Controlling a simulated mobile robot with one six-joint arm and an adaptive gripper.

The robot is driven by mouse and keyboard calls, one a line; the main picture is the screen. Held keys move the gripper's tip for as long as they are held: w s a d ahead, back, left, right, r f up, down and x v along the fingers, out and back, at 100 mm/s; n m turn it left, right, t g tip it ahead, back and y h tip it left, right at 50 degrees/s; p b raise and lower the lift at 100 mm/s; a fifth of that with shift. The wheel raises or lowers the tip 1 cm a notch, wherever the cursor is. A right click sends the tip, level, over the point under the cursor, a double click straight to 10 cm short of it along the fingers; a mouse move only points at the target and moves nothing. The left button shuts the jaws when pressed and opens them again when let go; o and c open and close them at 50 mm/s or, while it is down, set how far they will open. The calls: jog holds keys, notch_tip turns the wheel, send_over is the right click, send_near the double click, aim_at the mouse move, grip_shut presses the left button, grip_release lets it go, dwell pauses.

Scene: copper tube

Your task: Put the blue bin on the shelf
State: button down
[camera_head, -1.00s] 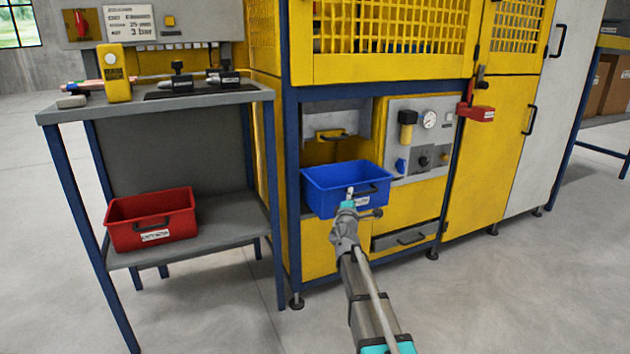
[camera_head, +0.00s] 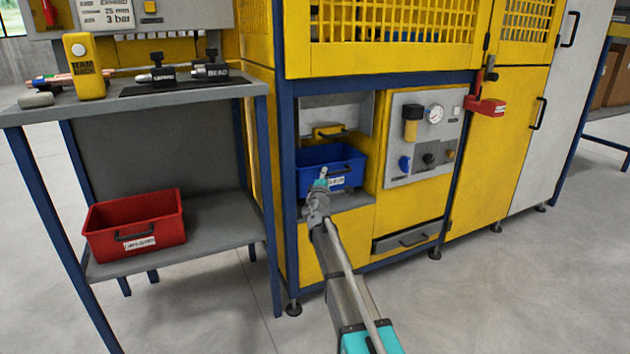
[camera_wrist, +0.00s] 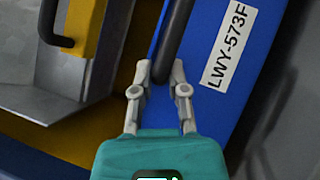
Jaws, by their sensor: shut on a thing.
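The blue bin (camera_head: 350,166) is in the open recess of the yellow machine, with its white label and dark handle facing me. It also shows in the wrist view (camera_wrist: 205,35), where the label reads LWY-573F. My gripper (camera_wrist: 160,72) is shut on the bin's black handle; in the head view, my gripper (camera_head: 321,183) is at the bin's front. The recess has a grey shelf floor (camera_head: 352,201) under the bin. I cannot tell whether the bin rests on it or hangs just above. The bin's underside is hidden.
A red bin (camera_head: 110,218) stands on the lower grey shelf (camera_head: 225,232) of the workbench at left, with bare room to its right. The recess has a blue frame post (camera_head: 287,190) at left and a gauge panel (camera_head: 427,137) at right. A drawer (camera_head: 408,237) is below right.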

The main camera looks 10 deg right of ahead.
jog(key=shift+w, duration=0.55)
jog(key=shift+a, duration=0.15)
jog(key=shift+f, duration=0.1)
jog(key=shift+a+f+b, duration=0.1)
jog(key=shift+f+b, duration=0.1)
jog(key=shift+b, duration=0.1)
notch_tip(320, 180, down, 3)
jog(key=b, duration=0.3)
jog(key=c, duration=0.6)
grip_release()
jog(key=shift+r, duration=0.1)
jog(key=shift+c, duration=0.2)
